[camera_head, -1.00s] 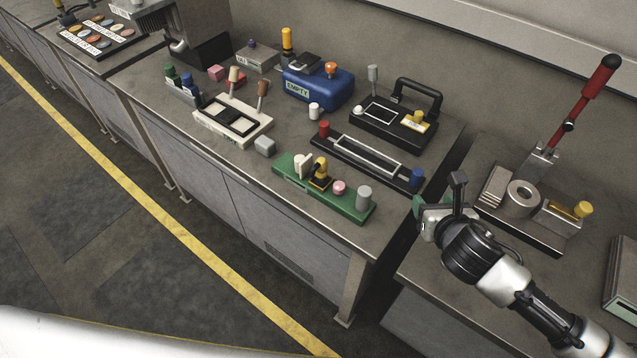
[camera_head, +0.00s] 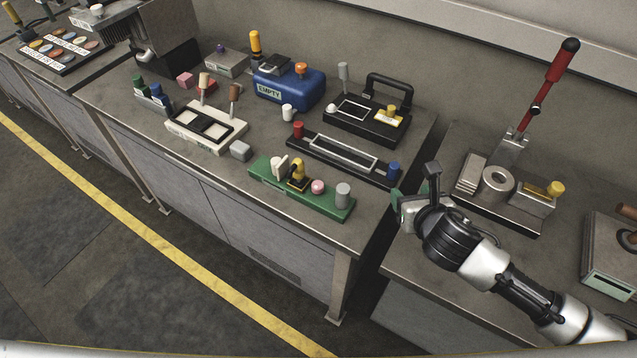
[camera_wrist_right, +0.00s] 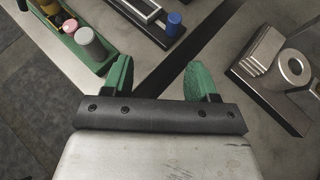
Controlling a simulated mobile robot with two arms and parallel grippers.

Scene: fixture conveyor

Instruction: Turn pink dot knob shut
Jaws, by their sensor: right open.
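A pink knob (camera_head: 318,187) stands on a green base (camera_head: 272,184) near the front edge of the bench. A yellow-and-black part, a white upright piece and a grey cylinder (camera_head: 343,195) stand on the same base. Whether the pink knob bears a dot is too small to tell. The knob also shows at the upper left of the right wrist view (camera_wrist_right: 70,26). My right gripper (camera_wrist_right: 158,80) is open and empty, its green fingertips apart, over the gap between two benches. In the head view it (camera_head: 398,200) is right of the green base, apart from it. My left gripper is not seen.
A black fixture (camera_head: 345,155) with red and blue posts lies behind the green base. A blue box (camera_head: 290,88) marked EMPTY and a white fixture (camera_head: 206,132) stand farther left. A red-handled lever (camera_head: 548,85) rises from a fixture on the right bench.

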